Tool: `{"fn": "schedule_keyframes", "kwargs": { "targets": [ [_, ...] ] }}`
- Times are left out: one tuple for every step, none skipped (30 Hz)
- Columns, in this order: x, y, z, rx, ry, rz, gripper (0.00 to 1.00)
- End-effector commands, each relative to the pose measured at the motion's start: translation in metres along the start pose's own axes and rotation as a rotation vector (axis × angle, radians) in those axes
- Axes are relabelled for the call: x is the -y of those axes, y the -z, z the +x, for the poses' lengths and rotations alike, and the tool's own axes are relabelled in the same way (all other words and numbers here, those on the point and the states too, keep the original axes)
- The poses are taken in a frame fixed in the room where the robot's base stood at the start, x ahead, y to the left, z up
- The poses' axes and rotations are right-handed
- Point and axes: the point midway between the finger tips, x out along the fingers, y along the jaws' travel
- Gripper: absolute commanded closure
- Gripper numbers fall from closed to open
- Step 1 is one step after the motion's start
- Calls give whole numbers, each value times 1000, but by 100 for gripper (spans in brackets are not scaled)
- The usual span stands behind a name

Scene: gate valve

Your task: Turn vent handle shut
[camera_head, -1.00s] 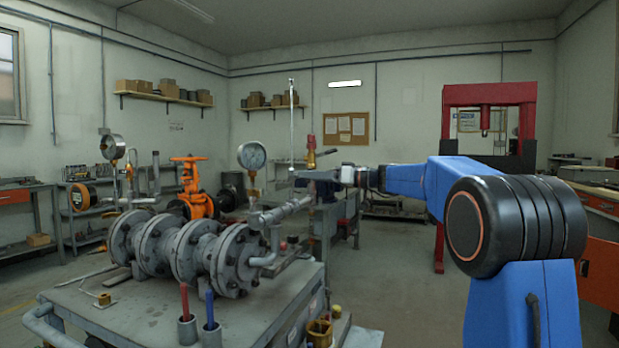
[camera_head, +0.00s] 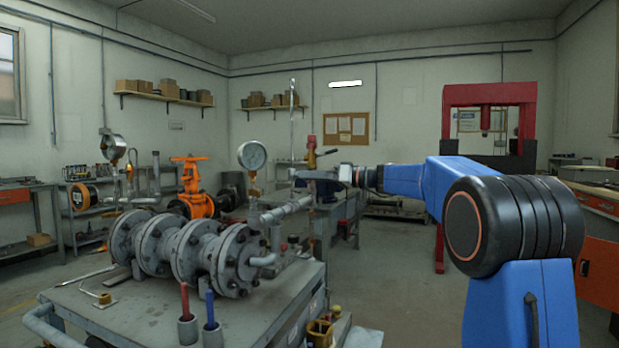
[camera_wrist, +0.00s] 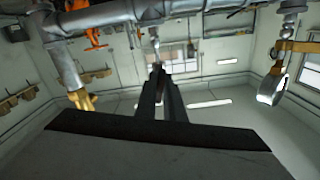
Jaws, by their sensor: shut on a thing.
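My gripper (camera_head: 298,174) reaches in from the right beside the upright vent piping above the skid. In the wrist view its two dark fingers (camera_wrist: 161,72) are closed together on a small part at their tips, which I take as the vent handle; the fingers mostly hide it. A small silver fitting (camera_wrist: 155,38) hangs from the grey pipe just beyond the fingertips. In the head view the handle is too small to make out at the gripper. A brass valve (camera_head: 312,158) with a red upper part stands just behind the gripper.
A pressure gauge (camera_head: 252,155) stands left of the gripper. Grey flanged pipework (camera_head: 190,245) lies on the skid top (camera_head: 130,315). An orange gate valve (camera_head: 190,185) is behind it. A thin upright rod (camera_head: 292,115) rises near the gripper.

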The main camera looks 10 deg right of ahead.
Motion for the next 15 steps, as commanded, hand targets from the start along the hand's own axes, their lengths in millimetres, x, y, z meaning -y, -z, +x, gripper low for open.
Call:
{"fn": "schedule_keyframes", "kwargs": {
  "targets": [
    [0, 0, 0, 0, -1, 24, 100],
    [0, 0, 0, 0, -1, 43, 100],
    [0, 0, 0, 0, -1, 69, 100],
    [0, 0, 0, 0, -1, 91, 100],
    [0, 0, 0, 0, -1, 115, 100],
    [0, 0, 0, 0, -1, 148, 100],
    [0, 0, 0, 0, -1, 174, 100],
    [0, 0, 0, 0, -1, 201, 100],
    [0, 0, 0, 0, -1, 238, 100],
    [0, 0, 0, 0, -1, 266, 100],
    [0, 0, 0, 0, -1, 295, 100],
    [0, 0, 0, 0, -1, 333, 100],
    [0, 0, 0, 0, -1, 362, 100],
    [0, 0, 0, 0, -1, 391, 100],
    [0, 0, 0, 0, -1, 429, 100]
  ]
}}
